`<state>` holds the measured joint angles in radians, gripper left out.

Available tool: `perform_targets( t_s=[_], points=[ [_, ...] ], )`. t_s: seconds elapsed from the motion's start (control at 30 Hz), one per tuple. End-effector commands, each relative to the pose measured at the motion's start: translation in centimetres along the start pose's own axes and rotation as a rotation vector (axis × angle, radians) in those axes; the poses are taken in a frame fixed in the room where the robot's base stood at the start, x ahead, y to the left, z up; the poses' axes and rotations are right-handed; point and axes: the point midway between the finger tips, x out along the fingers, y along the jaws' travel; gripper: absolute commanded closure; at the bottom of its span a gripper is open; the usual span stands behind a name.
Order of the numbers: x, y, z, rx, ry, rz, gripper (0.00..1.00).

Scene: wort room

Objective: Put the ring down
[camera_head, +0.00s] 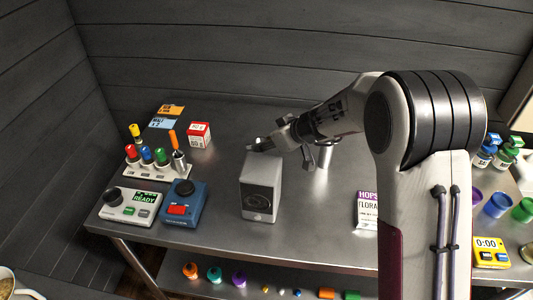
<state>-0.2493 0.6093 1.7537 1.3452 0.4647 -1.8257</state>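My gripper (268,144) is at the middle of the metal table (315,218), at the top of a grey box-shaped device (262,190) with a dark front. Its fingers point left and look low over or just behind the device's top. I cannot tell whether it touches the device. The fingers are small and seen from the side, so I cannot tell whether they are open or shut. No ring can be made out in or near the gripper; one may be hidden by the fingers or too small to see.
Left of the device are a blue unit (184,204), a white unit reading READY (130,207) and a rack of coloured-top bottles (157,172). A red-and-white box (199,134) stands behind. A hops packet (367,210) and yellow timer (491,252) are right. Table between device and packet is clear.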

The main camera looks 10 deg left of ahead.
Motion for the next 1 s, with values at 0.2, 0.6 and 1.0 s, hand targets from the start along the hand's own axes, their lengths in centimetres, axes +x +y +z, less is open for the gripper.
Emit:
perform_targets(
  t_s=[0.2, 0.6, 1.0],
  points=[
    [0.4, 0.0, 0.3, -0.001, 0.001, 0.000, 0.89],
    [0.8, 0.0, 0.8, 0.000, -0.001, -0.001, 0.89],
    [2.9, 0.0, 2.9, 0.000, 0.000, 0.000, 0.89]
  ],
)
